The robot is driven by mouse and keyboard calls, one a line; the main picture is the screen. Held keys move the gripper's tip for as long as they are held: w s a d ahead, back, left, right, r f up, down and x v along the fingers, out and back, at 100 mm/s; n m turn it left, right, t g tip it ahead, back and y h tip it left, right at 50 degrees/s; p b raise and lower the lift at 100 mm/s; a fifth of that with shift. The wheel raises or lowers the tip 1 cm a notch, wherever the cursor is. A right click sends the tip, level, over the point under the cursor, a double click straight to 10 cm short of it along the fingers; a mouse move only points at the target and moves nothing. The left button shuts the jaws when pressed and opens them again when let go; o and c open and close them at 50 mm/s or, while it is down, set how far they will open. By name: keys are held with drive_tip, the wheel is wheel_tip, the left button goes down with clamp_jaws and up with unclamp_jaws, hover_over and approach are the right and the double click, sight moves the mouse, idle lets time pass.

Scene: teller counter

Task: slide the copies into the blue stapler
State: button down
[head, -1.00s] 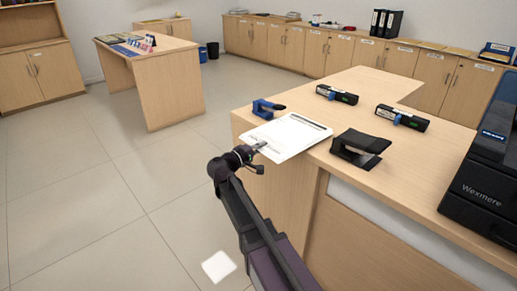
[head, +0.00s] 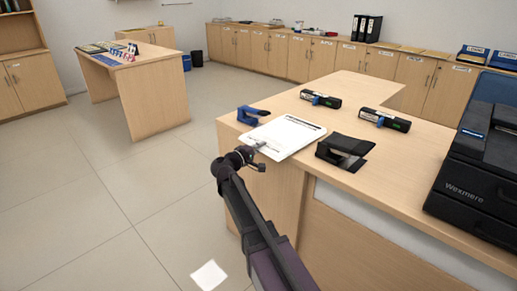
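The copies (head: 291,137) are a white sheet or thin stack with a dark printed line near the far edge. They are over the counter's left end, with the near corner at the front edge. My gripper (head: 259,150) is at their near left edge and appears shut on them; the fingertips are small here. The blue stapler (head: 247,116) stands on the counter corner, left of and apart from the copies. A black stapler-like device (head: 343,150) stands to their right.
Two dark devices with blue parts, one (head: 321,99) behind the copies and one (head: 385,119) farther right, lie on the counter (head: 395,165). A black Wexmere printer (head: 480,170) fills the right end. Open floor lies left.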

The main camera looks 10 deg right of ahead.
sight(253, 140)
drive_tip(key=shift+w+d, duration=0.1)
drive_tip(key=shift+w, duration=0.2)
drive_tip(key=shift+w+a+f, duration=0.1)
drive_tip(key=shift+w+a, duration=0.55)
drive_tip(key=shift+w, duration=0.25)
drive_tip(key=shift+w+a, duration=0.65)
drive_tip(key=shift+w, duration=0.2)
drive_tip(key=shift+s+f+b, duration=0.1)
drive_tip(key=shift+f+b, duration=0.2)
drive_tip(key=shift+b, duration=0.1)
drive_tip(key=c, duration=0.7)
unclamp_jaws()
drive_tip(key=shift+v, duration=5.95)
drive_tip(key=shift+s+r, duration=0.1)
